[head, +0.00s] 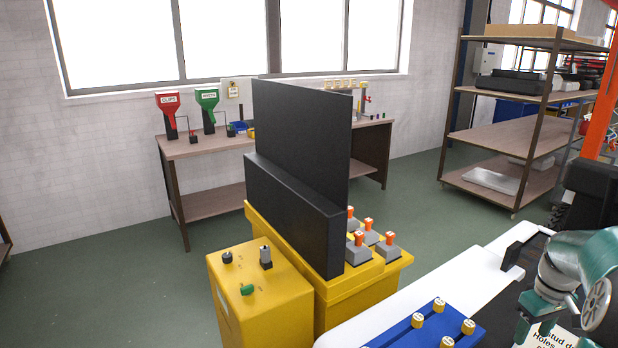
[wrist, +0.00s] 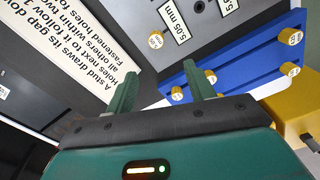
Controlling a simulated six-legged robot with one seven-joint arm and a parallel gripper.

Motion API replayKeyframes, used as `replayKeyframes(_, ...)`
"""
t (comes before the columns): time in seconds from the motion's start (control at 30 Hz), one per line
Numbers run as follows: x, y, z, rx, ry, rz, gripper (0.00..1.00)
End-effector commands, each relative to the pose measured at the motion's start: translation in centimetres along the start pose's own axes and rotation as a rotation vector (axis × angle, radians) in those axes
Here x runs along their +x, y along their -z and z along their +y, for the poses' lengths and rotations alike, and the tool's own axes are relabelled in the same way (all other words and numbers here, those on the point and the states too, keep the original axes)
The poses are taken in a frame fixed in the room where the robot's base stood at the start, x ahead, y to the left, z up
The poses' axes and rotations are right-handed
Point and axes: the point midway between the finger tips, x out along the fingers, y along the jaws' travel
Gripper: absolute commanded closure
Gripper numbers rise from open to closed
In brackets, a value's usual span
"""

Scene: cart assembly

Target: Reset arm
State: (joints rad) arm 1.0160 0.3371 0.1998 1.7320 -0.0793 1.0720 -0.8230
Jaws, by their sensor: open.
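My gripper (wrist: 162,82) shows in the wrist view with its two green fingers spread apart. Nothing is between them. Beyond the fingertips are a dark grey panel (wrist: 130,30) and a white text sign (wrist: 65,60) about a stud and holes. A blue rack (wrist: 240,65) with several yellow-and-white studs lies to the right of the fingers. In the head view my teal arm is folded in at the right edge, and the blue rack (head: 400,340) is at the bottom, left of the arm. The fingertips are hard to make out there.
A yellow cabinet (head: 262,310) and a yellow console (head: 345,295) with orange-topped switches and a tall black panel (head: 300,130) stand left of the white surface (head: 480,275). A workbench (head: 215,150) is under the windows, with shelving (head: 510,135) at right. Green floor lies between them.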

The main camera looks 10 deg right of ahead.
Motion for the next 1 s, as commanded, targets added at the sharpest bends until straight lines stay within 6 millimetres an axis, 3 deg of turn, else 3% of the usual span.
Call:
replayKeyframes(0.2,-4.0,2.5,-7.0,-0.012,-0.065,0.035,0.46)
replayKeyframes(0.47,-8.1,3.3,-16.9,-0.004,-0.127,0.118,0.46)
replayKeyframes(0.77,-11.0,1.2,-27.2,0.007,-0.145,0.249,0.46)
replayKeyframes(1.0,-11.7,-2.1,-34.0,0.017,-0.107,0.364,0.46)
